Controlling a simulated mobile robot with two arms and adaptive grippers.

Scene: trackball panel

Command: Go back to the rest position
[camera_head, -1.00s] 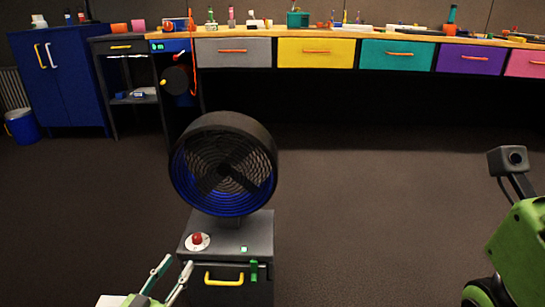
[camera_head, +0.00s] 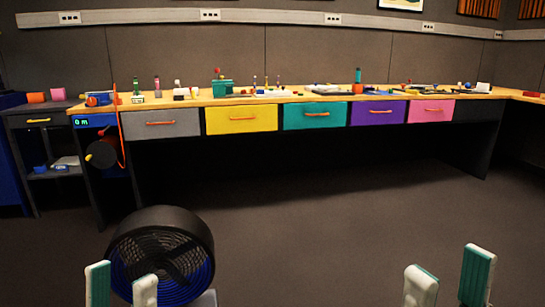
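My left gripper (camera_head: 121,286) is at the bottom left, fingers pointing up, open with nothing between the fingertips. It stands in front of the lower part of the black round fan (camera_head: 165,245) in the view. My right gripper (camera_head: 449,281) is at the bottom right, also upright, open and empty, over bare floor. Only the white and green fingers of both grippers show; the arms are out of the picture. I cannot make out a trackball panel.
A long wooden workbench (camera_head: 300,97) with coloured drawers and several small items runs along the back wall. A dark side shelf (camera_head: 40,150) stands at the left. The dark floor (camera_head: 330,225) between the fan and the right gripper is clear.

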